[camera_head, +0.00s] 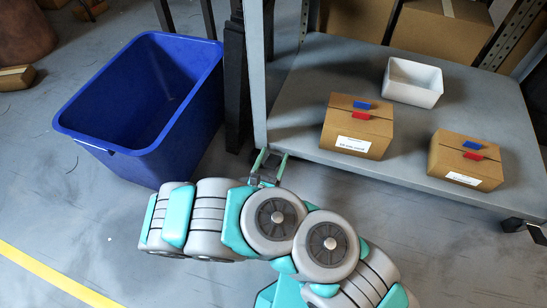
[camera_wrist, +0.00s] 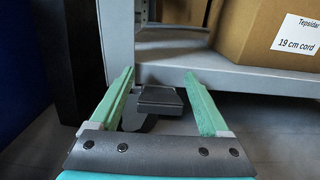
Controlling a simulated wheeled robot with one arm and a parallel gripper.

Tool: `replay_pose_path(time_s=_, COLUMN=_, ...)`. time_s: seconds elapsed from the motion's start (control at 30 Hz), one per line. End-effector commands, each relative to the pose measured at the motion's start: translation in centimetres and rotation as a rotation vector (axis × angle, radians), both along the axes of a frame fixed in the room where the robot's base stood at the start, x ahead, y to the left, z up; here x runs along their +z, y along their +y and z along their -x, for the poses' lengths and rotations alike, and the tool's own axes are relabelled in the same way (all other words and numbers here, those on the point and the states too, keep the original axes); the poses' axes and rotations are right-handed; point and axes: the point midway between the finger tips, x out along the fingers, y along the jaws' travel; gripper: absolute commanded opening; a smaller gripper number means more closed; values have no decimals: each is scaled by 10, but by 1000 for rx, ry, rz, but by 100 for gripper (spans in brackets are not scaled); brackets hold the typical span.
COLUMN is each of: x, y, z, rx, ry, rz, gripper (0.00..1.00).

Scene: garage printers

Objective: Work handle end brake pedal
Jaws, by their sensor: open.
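The brake pedal (camera_wrist: 160,100) is a small dark grey block at the lower corner of the shelf cart, in front of a caster. In the wrist view it lies between the two green fingers of my gripper (camera_wrist: 158,84), with a gap on each side. My gripper is open and empty. In the head view my gripper (camera_head: 271,160) reaches the near left corner of the cart (camera_head: 300,134), low beside its upright. There I cannot make out the pedal behind the fingers.
A blue bin (camera_head: 130,158) stands close on the left, with a dark post (camera_head: 236,85) between it and the cart. Two cardboard boxes (camera_head: 357,120) (camera_head: 460,160) and a white tray (camera_head: 412,95) sit on the cart's shelf. The floor in front is clear.

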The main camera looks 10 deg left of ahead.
Motion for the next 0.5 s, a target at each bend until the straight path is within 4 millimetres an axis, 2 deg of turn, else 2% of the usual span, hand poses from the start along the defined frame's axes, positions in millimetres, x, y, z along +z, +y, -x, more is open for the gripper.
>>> replay_pose_path(time_s=0.3, x=0, y=0, z=-3, rx=0, ry=1, rz=1, gripper=80)
replay_pose_path(time_s=0.5, x=0, y=0, z=-2, rx=0, ry=1, rz=0, gripper=57)
